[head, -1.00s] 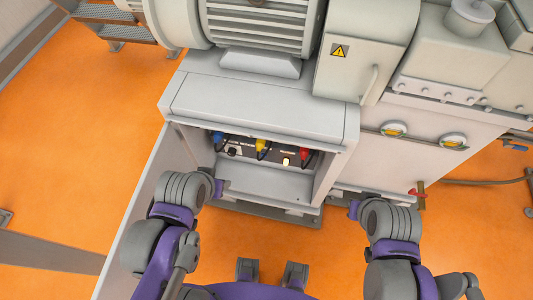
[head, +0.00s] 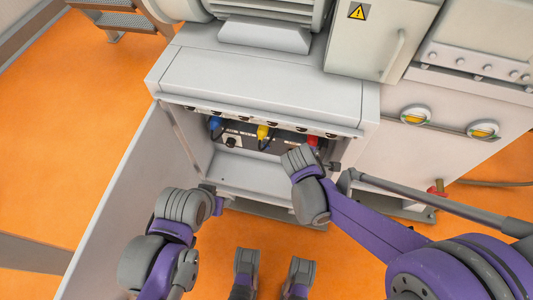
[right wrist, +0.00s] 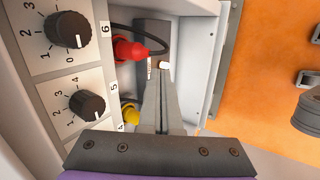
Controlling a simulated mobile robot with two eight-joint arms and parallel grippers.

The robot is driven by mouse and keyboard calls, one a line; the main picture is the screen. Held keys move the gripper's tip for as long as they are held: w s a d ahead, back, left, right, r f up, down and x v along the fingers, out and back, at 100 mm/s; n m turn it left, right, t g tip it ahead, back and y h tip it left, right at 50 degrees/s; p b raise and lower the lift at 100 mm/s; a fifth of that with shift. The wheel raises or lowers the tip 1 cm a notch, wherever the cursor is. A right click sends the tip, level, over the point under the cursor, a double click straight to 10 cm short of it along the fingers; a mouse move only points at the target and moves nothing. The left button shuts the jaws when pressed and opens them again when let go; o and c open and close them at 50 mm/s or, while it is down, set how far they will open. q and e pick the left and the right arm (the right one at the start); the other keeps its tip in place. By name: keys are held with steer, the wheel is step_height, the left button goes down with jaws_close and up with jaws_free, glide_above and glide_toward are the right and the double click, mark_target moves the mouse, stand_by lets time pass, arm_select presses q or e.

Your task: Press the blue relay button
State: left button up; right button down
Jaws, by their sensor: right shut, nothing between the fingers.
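Inside the open cabinet (head: 255,172), a blue plug-like piece (head: 215,123) is at the left of the row, with a yellow one (head: 262,132) and a red one (head: 312,141) to its right. I cannot make out a separate blue button. My right gripper (right wrist: 162,75) is shut and empty, reaching into the cabinet beside the red connector (right wrist: 128,49). A small pale button (right wrist: 165,65) shows at its fingertips; contact is unclear. My right arm hides that area in the head view. My left gripper (head: 214,197) is low at the cabinet's left; its jaws are unclear.
Numbered black knobs (right wrist: 67,29) line the panel beside the right gripper. The cabinet's open side door (head: 130,190) stands at the left. Yellow gauges (head: 415,115) sit on the machine at the right.

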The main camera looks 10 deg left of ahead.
arm_select(q)
step_height(320, 180, down, 11)
steer(key=b, duration=0.7)
steer(key=shift+w+r+b, duration=0.15)
steer(key=shift+w+b, duration=0.15)
steer(key=shift+w, duration=0.15)
arm_select(e)
steer(key=w+a+f+n+t, duration=0.1)
steer(key=a+f+n, duration=0.4)
steer(key=a+f, duration=0.3)
steer(key=w+a+f+n+t, duration=0.1)
steer(key=a+f+n, duration=0.4)
steer(key=f, duration=1.1)
steer(key=w+a, duration=0.1)
steer(key=a, duration=0.2)
steer(key=shift+a+f+n, duration=0.2)
steer(key=shift+a+n, duration=0.1)
steer(key=shift+a, duration=0.05)
